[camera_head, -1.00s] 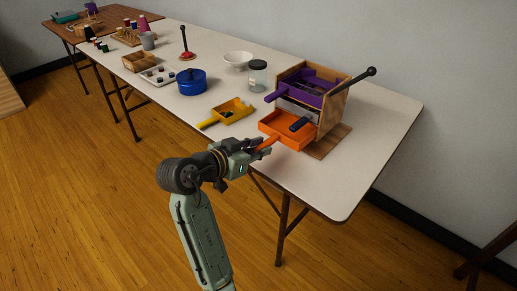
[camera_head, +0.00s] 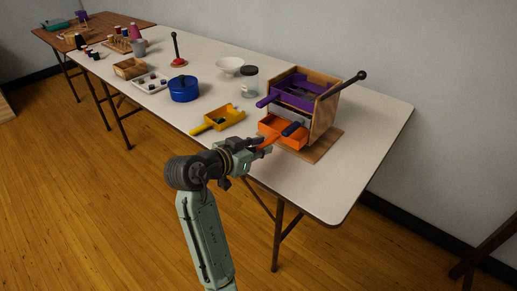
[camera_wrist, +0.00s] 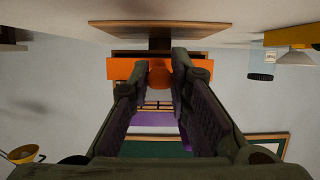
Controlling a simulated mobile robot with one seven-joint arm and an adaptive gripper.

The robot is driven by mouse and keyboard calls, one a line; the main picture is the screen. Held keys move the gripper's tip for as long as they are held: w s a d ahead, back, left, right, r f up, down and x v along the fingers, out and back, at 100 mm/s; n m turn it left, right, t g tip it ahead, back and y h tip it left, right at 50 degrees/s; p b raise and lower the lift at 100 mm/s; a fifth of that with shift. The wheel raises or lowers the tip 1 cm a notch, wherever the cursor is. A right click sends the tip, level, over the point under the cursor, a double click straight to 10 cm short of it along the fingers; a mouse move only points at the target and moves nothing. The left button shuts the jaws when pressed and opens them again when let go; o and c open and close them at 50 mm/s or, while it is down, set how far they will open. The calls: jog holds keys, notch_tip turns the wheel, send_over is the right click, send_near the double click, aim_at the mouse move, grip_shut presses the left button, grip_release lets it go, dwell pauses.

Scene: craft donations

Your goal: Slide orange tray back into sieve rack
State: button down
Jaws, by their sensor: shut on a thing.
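The orange tray (camera_head: 287,132) sits low in the wooden sieve rack (camera_head: 325,113), with its front part sticking out. It also shows in the wrist view (camera_wrist: 120,69). My gripper (camera_head: 262,149) is shut on the tray's orange handle, which also shows between the fingers in the wrist view (camera_wrist: 160,77). A purple tray (camera_head: 297,95) is in the rack above, its handle pointing out to the left. The inner end of the orange tray is hidden inside the rack.
The rack stands on a wooden board (camera_head: 322,148) near the table's right end. A yellow tray (camera_head: 225,118) lies on the white table left of the rack. A glass jar (camera_head: 250,82) and a blue pot (camera_head: 184,88) stand farther back. A black-knobbed lever (camera_head: 345,84) rises from the rack.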

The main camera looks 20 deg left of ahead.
aim_at(267, 141)
jog(key=shift+w, duration=0.1)
jog(key=shift+w+d, duration=0.3)
jog(key=shift+w, duration=0.45)
jog(key=shift+w+d, duration=0.25)
jog(key=shift+w, duration=0.45)
jog(key=shift+w+d, duration=0.3)
jog(key=shift+w, duration=0.45)
jog(key=shift+w+f, duration=0.1)
jog(key=shift+f, duration=0.1)
jog(key=c, duration=1.4)
grip_release()
